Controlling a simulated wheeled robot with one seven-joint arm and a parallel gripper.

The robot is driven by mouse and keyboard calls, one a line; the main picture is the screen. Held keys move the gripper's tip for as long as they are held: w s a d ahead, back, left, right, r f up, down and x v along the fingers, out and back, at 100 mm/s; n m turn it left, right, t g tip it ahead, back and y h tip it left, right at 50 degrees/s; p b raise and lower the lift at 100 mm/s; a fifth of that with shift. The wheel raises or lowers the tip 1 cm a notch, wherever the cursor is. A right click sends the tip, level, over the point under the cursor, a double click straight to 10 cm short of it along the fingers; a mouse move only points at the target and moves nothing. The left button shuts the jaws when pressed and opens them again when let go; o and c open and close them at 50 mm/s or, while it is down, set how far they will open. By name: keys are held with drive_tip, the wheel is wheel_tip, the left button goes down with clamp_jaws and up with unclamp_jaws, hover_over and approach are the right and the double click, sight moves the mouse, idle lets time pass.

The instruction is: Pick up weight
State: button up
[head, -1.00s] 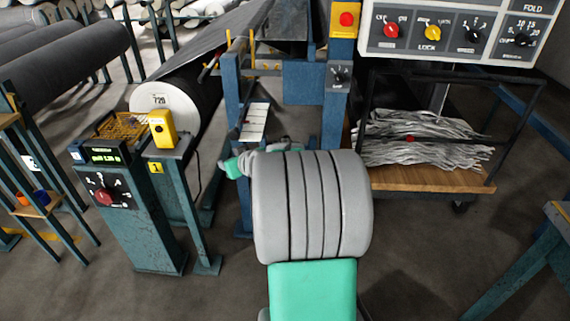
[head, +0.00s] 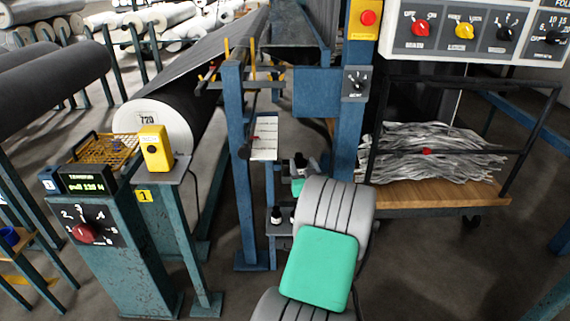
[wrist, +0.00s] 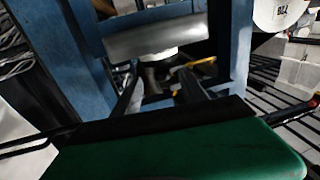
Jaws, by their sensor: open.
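My gripper (head: 300,162) shows in the head view as dark fingers beyond a small green part, between the two blue posts and mostly behind my grey and green arm. In the wrist view my gripper (wrist: 158,88) has its two dark fingers apart, with nothing clearly held between them. Small dark upright pieces (head: 276,215) stand on a low grey shelf (head: 282,231) just left of my arm. They may be weights, but they are too small to be sure. My gripper is above and to the right of them. In the wrist view a silver cylinder (wrist: 155,40) lies beyond the fingertips.
A blue post (head: 247,170) stands left of the shelf and another blue post (head: 350,130) to the right. A control console (head: 115,225) and a yellow box (head: 156,148) are at left. A dark roll (head: 165,120) lies behind. A cart (head: 440,190) with grey strips is at right.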

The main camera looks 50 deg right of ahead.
drive_tip(key=x, duration=0.8)
drive_tip(key=shift+w+a+b, duration=0.15)
drive_tip(key=shift+a+b, duration=0.05)
drive_tip(key=shift+b, duration=0.1)
clamp_jaws()
idle(0.8)
